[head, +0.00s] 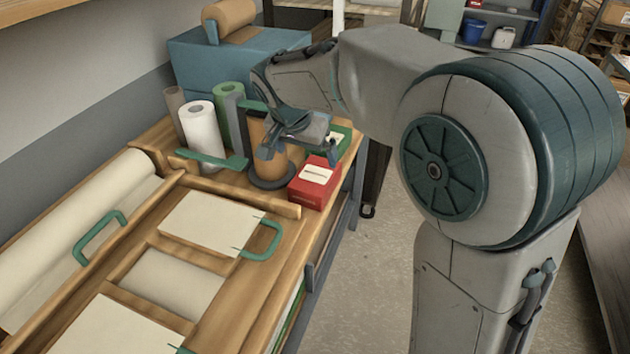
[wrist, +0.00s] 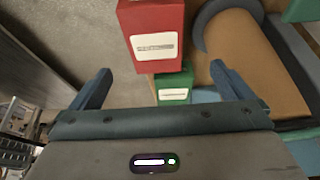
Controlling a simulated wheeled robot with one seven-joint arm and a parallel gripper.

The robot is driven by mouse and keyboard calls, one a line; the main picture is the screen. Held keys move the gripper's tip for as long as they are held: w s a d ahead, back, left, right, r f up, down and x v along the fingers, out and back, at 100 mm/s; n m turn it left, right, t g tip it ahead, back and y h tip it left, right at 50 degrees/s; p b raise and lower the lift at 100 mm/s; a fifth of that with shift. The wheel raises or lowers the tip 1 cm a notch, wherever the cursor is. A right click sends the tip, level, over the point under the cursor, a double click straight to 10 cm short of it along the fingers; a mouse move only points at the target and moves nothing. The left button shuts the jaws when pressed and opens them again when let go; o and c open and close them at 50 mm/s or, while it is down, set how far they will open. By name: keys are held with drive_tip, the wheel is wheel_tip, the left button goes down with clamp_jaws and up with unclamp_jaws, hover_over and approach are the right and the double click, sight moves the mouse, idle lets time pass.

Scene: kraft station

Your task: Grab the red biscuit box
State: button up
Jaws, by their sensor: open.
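The red biscuit box (head: 316,183) stands on the right edge of the wooden bench, with a pale label on its top. It also shows in the wrist view (wrist: 152,22), ahead of the fingers and a little left of the middle between them. My gripper (head: 290,122) is above the bench, up and left of the box in the head view. In the wrist view my gripper (wrist: 162,85) has its two blue fingers spread wide, with nothing held. The fingers look apart from the box.
A brown roll (head: 268,150) on a dark round base stands left of the box. A green box (head: 340,139) is just behind it. A white roll (head: 202,130) and a green roll (head: 230,112) stand farther left. Open floor lies right of the bench.

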sight(315, 175)
drive_tip(key=x, duration=0.3)
drive_tip(key=shift+w+f, duration=0.1)
drive_tip(key=shift+f, duration=0.25)
drive_tip(key=shift+d+p+x, duration=0.15)
drive_tip(key=shift+p+x, duration=0.05)
drive_tip(key=shift+x, duration=1.2)
drive_tip(key=shift+d+p+x, duration=0.2)
drive_tip(key=shift+x, duration=1.15)
drive_tip(key=shift+c, duration=0.3)
drive_tip(key=c, duration=1)
drive_tip(key=shift+c, duration=0.4)
drive_tip(key=shift+r, duration=0.15)
